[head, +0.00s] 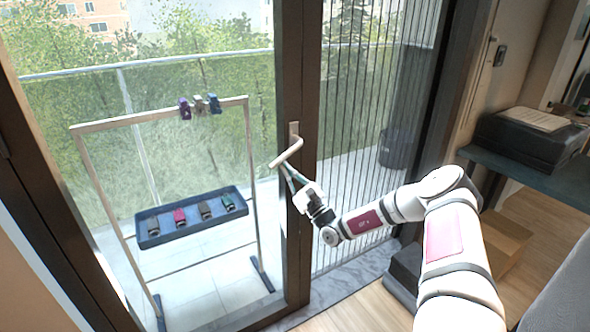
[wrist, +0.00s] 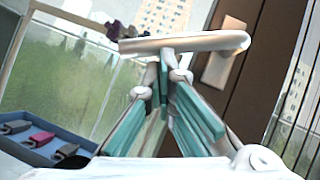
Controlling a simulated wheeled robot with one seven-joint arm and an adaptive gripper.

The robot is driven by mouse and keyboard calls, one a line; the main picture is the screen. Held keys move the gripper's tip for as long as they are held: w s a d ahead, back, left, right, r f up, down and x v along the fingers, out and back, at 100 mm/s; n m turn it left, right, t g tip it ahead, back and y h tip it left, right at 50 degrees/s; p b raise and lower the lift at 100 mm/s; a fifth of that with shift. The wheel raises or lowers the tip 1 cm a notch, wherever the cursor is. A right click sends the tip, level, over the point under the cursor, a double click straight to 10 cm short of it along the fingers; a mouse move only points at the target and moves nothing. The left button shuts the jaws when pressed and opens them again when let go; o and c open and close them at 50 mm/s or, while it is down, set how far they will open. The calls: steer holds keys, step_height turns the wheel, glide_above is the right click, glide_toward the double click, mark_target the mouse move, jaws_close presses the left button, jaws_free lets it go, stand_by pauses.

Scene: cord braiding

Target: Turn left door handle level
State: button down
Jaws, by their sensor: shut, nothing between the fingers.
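The door handle (head: 287,152) is a pale lever on an upright plate on the dark door frame. In the head view it slants down to the left from its pivot; in the wrist view the lever (wrist: 185,43) crosses the picture nearly flat. My gripper (head: 284,170) is shut and empty. Its fingertips (wrist: 166,72) are close together right beneath the lever, at about its middle. They look to be touching it or very close; I cannot tell which. The handle's plate (wrist: 222,65) shows at the right in the wrist view.
Behind the glass stand a pale frame (head: 160,113) with several coloured clips on top and a blue tray (head: 180,238) holding several more. A dark table (head: 540,175) with a black box (head: 520,140) is at the right. A cardboard box (head: 503,240) lies on the floor beside my arm.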

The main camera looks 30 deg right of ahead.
steer(key=shift+a+r+m+t+h+p, duration=0.25)
steer(key=shift+a+r+m+h+p, duration=0.25)
steer(key=shift+m+h, duration=0.8)
steer(key=shift+a+r+m+t+h+p, duration=0.35)
steer(key=shift+r+m+h+p, duration=0.45)
steer(key=shift+m, duration=0.85)
steer(key=shift+a+r+m+t+h+p, duration=0.2)
steer(key=shift+a+r+m+h+p, duration=0.2)
steer(key=shift+m+h, duration=0.95)
steer(key=shift+f, duration=0.1)
steer(key=shift+f, duration=0.3)
steer(key=b, duration=0.2)
glide_toward(279, 162)
steer(key=f, duration=0.1)
steer(key=s+f, duration=0.1)
steer(key=f, duration=0.2)
steer(key=shift+s+d, duration=0.3)
steer(key=shift+r, duration=0.1)
